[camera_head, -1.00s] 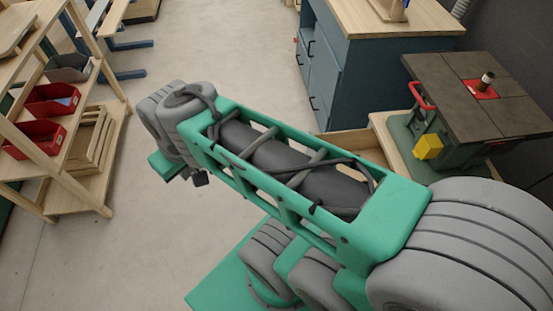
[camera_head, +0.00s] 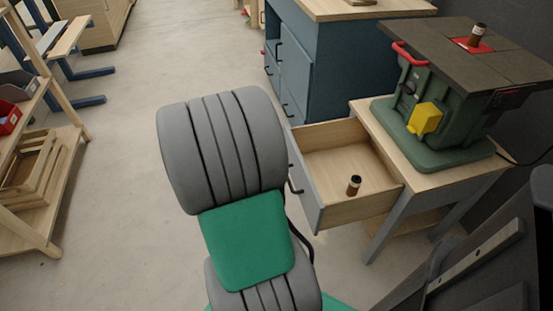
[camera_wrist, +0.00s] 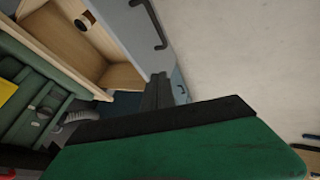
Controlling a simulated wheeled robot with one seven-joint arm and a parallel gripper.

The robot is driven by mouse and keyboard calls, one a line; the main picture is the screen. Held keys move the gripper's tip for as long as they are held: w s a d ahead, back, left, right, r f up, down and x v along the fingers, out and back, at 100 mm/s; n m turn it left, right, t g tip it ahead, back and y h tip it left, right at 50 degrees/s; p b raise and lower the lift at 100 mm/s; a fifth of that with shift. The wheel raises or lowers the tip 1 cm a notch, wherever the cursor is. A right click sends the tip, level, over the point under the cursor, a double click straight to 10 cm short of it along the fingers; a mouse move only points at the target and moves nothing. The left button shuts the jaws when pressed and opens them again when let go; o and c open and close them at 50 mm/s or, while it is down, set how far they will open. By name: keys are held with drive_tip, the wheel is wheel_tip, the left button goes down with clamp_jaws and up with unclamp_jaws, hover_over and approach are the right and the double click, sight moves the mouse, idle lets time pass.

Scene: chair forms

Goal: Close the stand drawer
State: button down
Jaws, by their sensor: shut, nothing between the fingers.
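The stand drawer (camera_head: 345,165) is pulled open from the wooden-topped stand (camera_head: 440,178), with its grey front and dark handle facing left. A small brown bottle (camera_head: 353,185) stands inside it. In the wrist view the drawer's wooden inside (camera_wrist: 75,45) and grey front (camera_wrist: 125,28) fill the upper left, with the black handle (camera_wrist: 150,22) near the top. My gripper (camera_wrist: 158,80) is shut and empty; its dark fingers lie close to the lower end of the drawer front in the picture. I cannot tell whether they touch it. My arm hides the gripper in the head view.
A green machine with a dark table (camera_head: 450,100) sits on the stand. A blue cabinet (camera_head: 335,70) stands behind the drawer. Wooden shelves (camera_head: 35,190) stand at the left. The floor (camera_head: 130,140) between shelves and cabinet is clear.

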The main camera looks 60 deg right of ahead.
drive_tip(key=b, duration=0.3)
approach(294, 156)
wheel_tip(294, 156, down, 4)
drive_tip(key=w, duration=0.2)
drive_tip(key=shift+s+d+r, duration=0.2)
drive_tip(key=shift+s+d, duration=1.1)
